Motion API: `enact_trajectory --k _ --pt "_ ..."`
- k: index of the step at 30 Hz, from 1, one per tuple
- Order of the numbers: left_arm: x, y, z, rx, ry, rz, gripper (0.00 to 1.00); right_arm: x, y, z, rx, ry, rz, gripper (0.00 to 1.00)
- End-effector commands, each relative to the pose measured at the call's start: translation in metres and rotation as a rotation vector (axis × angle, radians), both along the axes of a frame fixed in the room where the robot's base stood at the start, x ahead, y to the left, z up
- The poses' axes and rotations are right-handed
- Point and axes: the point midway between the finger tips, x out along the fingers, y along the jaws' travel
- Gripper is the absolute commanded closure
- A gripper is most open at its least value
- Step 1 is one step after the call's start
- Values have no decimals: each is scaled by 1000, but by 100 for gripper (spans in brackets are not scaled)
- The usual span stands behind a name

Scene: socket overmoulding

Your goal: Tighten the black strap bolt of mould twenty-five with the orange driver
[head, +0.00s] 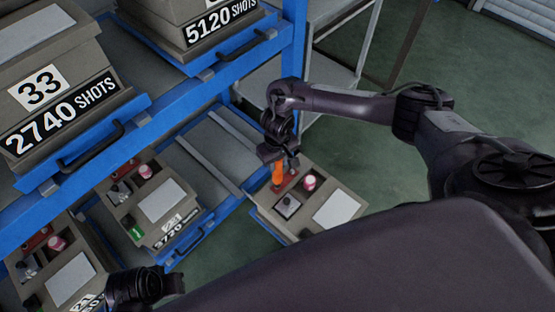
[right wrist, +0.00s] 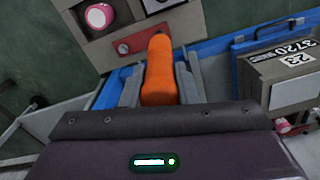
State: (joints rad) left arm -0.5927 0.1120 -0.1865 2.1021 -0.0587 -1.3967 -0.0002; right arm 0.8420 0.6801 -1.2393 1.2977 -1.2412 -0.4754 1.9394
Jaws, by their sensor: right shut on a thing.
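My right gripper (head: 278,158) is shut on the orange driver (head: 278,174), which points down at a grey-beige mould (head: 262,212) on the right. The right wrist view shows the driver (right wrist: 159,75) between the two fingers of the gripper (right wrist: 158,80). Its far end overlaps a red strap (right wrist: 137,43) on the mould; a dark bolt head (right wrist: 123,48) shows at the strap's left end. The driver tip and whatever lies under it are hidden. No number on this mould is readable. My left gripper (head: 140,287) is low at the left; its fingers are unclear.
The mould also carries a pink-capped knob (head: 310,183) and a pale plate (head: 337,210). A mould marked 23 (right wrist: 285,70) stands beside it. A blue rack (head: 190,80) holds other moulds, one marked 33 (head: 75,45). Green floor (head: 400,150) is clear at the right.

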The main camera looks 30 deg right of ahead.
Motion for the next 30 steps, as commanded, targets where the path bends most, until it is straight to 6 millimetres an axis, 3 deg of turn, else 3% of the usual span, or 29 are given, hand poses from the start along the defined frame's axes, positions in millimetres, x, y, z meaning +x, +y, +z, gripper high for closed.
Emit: enact_trajectory --k 30 --pt "0 0 -4 0 0 0 64 1 0 -11 1 -1 0 100"
